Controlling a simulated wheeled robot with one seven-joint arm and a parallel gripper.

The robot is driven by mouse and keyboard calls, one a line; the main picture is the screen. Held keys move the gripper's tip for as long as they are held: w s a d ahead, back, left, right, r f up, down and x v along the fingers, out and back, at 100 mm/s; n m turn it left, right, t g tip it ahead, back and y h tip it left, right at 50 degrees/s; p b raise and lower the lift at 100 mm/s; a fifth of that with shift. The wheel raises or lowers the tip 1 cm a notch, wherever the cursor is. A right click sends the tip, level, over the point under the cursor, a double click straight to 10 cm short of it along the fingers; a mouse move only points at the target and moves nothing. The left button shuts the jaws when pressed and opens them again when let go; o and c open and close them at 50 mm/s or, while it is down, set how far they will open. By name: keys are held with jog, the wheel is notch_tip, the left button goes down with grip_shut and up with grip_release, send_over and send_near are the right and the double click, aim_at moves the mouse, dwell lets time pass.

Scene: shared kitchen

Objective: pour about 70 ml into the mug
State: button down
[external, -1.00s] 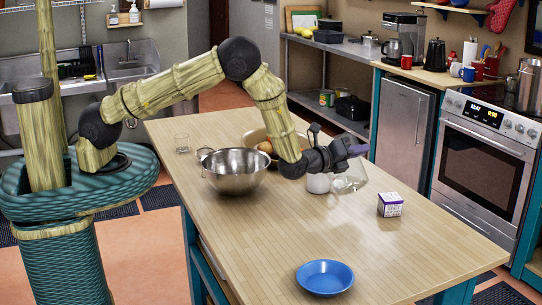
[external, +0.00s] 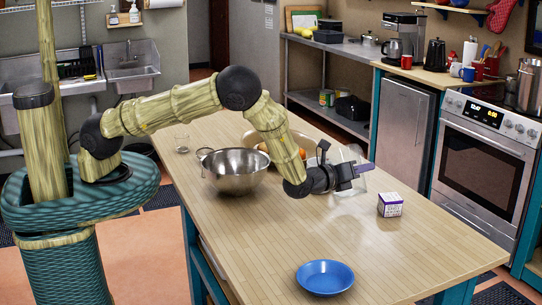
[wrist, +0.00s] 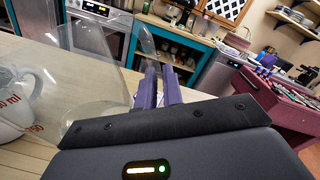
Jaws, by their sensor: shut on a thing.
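My gripper (external: 360,169) is shut on a clear glass jug (external: 347,157) and holds it above the wooden island. In the wrist view the purple fingers (wrist: 160,84) close at the right side of the jug (wrist: 100,62), which has red ml marks. The jug looks tilted. A white mug (wrist: 18,88) shows at the left of the wrist view, partly seen through the glass. In the external view the mug is mostly hidden behind my gripper and the jug. I cannot tell how much liquid is in either, or whether any is flowing.
The tabletop between the steel bowl and the blue plate is clear.

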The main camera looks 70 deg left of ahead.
jog(key=d+f+m+b, duration=0.1)
jog(key=f+m, duration=0.1)
jog(key=d+f+m+b, duration=0.1)
jog(key=f+b, duration=0.1)
jog(key=d+f+m+b, duration=0.2)
jog(key=shift+w+f+m, duration=0.1)
jog(key=shift+f+m, duration=0.2)
jog(key=shift+f, duration=0.05)
jog(key=shift+d+f+m+b, duration=0.15)
jog(key=shift+f+m+b, duration=0.3)
jog(key=shift+m, duration=0.15)
